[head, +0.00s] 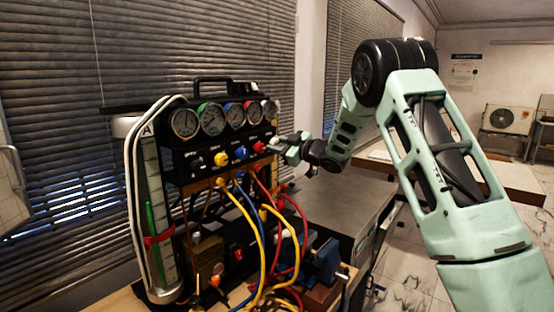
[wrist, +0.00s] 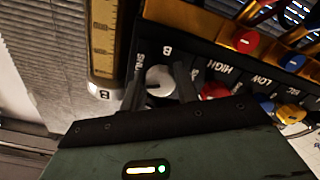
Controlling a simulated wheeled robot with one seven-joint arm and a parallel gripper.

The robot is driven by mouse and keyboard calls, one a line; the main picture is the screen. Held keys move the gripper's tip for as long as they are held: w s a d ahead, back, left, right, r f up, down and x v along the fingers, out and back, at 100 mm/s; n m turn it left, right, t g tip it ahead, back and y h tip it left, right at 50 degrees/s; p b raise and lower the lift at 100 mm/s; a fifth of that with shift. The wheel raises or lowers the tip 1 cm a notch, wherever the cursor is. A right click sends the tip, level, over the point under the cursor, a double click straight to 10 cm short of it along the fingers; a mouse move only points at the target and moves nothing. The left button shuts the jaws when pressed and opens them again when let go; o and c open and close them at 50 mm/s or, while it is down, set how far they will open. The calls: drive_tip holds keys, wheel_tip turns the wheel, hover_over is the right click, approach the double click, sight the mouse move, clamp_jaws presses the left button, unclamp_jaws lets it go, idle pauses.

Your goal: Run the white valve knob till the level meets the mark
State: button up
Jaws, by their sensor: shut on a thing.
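The white valve knob (wrist: 160,78) sits between the two dark fingers of my gripper (wrist: 160,90) in the wrist view, with the fingers closed on either side of it. A letter B is printed beside it. In the head view my gripper (head: 283,143) is at the right end of the rig's black panel, largely covering the white knob. A scale tube (wrist: 103,38) marked B stands beside the knob in the wrist view; no liquid level or mark can be made out on it. Tube A (head: 149,185), at the rig's left, shows a green column (head: 151,220) and a red band (head: 158,239).
Red (head: 259,147), blue (head: 240,153) and yellow (head: 221,159) knobs line the panel close to my gripper. Several gauges (head: 211,118) sit above. Yellow, red and blue hoses (head: 262,235) hang in front. A grey cabinet top (head: 345,195) lies to the right.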

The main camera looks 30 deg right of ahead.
drive_tip(key=n+b, duration=0.2)
drive_tip(key=b, duration=0.1)
drive_tip(key=n+b, duration=0.1)
drive_tip(key=b, duration=0.1)
drive_tip(key=shift+f+n+b, duration=0.4)
drive_tip(key=n+b, duration=0.7)
drive_tip(key=b, duration=0.2)
drive_tip(key=shift+r+b, duration=0.15)
drive_tip(key=shift+b, duration=0.15)
drive_tip(key=n+b, duration=0.2)
drive_tip(key=b, duration=0.1)
drive_tip(key=shift+d+r+n, duration=0.1)
drive_tip(key=shift+r+n, duration=0.05)
drive_tip(key=shift+n, duration=0.25)
drive_tip(key=shift+r, duration=0.1)
drive_tip(key=o, duration=1)
drive_tip(key=shift+c, duration=0.2)
drive_tip(key=b+v, duration=0.2)
drive_tip(key=v, duration=1.5)
drive_tip(key=shift+s+b, duration=0.25)
drive_tip(key=shift+b, duration=0.05)
